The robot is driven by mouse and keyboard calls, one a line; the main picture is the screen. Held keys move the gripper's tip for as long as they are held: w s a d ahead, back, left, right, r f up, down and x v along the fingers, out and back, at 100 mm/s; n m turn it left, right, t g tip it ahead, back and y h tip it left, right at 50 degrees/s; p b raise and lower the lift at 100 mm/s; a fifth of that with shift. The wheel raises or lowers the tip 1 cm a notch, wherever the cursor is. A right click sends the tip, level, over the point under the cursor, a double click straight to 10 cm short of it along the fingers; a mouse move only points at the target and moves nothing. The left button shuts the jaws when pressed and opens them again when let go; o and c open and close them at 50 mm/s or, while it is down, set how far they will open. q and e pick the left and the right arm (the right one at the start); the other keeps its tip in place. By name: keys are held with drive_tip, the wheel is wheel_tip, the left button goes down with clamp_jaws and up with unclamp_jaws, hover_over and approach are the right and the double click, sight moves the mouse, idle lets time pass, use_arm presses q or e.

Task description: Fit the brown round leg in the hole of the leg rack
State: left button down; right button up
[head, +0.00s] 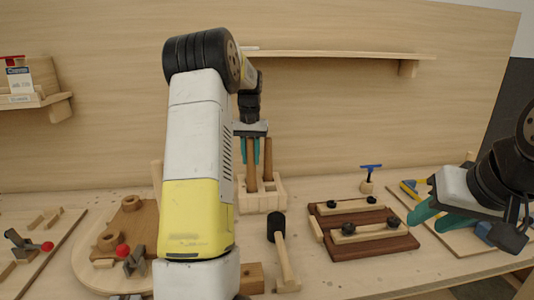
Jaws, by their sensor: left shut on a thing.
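The leg rack (262,203) is a pale wooden block with openings in its top, standing at the back of the bench near the wall. My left gripper (250,154) is above it, its teal fingers shut on a brown round leg (251,180). This leg is about upright, and its lower end meets the top of the rack; I cannot tell whether it is inside a hole. A second brown leg (267,160) stands upright in the rack just to the right. My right gripper (424,222) is open and empty at the right, above the bench.
A dark-headed mallet (278,230) lies in front of the rack. A dark brown board with pale bars (363,232) lies to its right, and a blue-handled tool (369,176) stands behind it. A brown form with red-knobbed clamps (131,222) is at left. A shelf (330,55) runs along the wall.

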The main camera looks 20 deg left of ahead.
sight(251, 165)
use_arm(q)
drive_tip(key=shift+f, duration=1.55)
drive_tip(key=c, duration=1)
unclamp_jaws()
drive_tip(key=shift+c, duration=0.2)
